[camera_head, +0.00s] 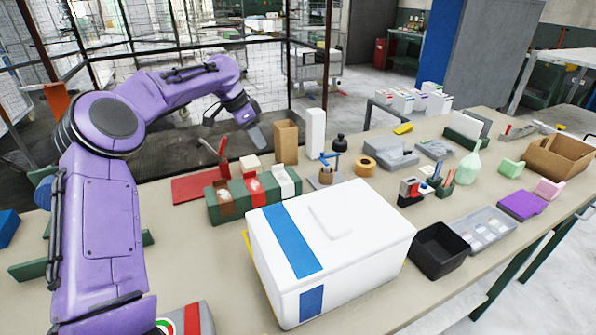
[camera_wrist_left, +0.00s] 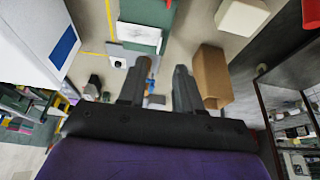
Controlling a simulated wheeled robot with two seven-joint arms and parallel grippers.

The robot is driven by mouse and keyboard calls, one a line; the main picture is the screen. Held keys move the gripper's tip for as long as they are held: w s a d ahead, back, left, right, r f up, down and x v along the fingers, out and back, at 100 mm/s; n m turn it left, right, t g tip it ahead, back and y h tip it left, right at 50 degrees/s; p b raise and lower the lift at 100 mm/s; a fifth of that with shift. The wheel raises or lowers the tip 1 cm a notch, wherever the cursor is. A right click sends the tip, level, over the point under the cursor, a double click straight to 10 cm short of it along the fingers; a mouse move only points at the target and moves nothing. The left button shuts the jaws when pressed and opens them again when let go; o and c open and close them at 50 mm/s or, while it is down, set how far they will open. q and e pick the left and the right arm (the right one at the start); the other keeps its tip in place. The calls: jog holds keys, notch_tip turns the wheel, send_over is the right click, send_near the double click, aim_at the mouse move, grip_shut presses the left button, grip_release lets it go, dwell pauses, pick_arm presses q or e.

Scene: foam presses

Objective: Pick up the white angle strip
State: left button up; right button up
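A white strip (camera_head: 287,182), which looks like the white angle strip, bends over the top and front edge at the right end of a green block (camera_head: 238,208). In the left wrist view a white edge (camera_wrist_left: 146,49) shows along a green block (camera_wrist_left: 142,34); I cannot tell if it is the same strip. My left gripper (camera_head: 257,138) hangs in the air behind the green block, apart from the strip. In the left wrist view its two fingers (camera_wrist_left: 158,78) are spread with nothing held between them. My right gripper is not in view.
A large white cooler box (camera_head: 345,277) with blue bands stands in front of the green block. A brown box (camera_head: 286,142) and a tall white block (camera_head: 315,132) stand behind it. A red mat (camera_head: 188,190) lies left. A black bin (camera_head: 437,262) is on the right.

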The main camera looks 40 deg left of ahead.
aim_at(283, 181)
pick_arm(q)
jog(key=x, duration=0.3)
jog(key=p+x, duration=0.1)
jog(key=x, duration=0.5)
jog(key=shift+w+d+p, duration=0.25)
jog(key=shift+w+p, duration=0.15)
jog(key=shift+w, duration=0.05)
jog(key=shift+w+f, duration=0.1)
jog(key=shift+f, duration=0.3)
grip_shut()
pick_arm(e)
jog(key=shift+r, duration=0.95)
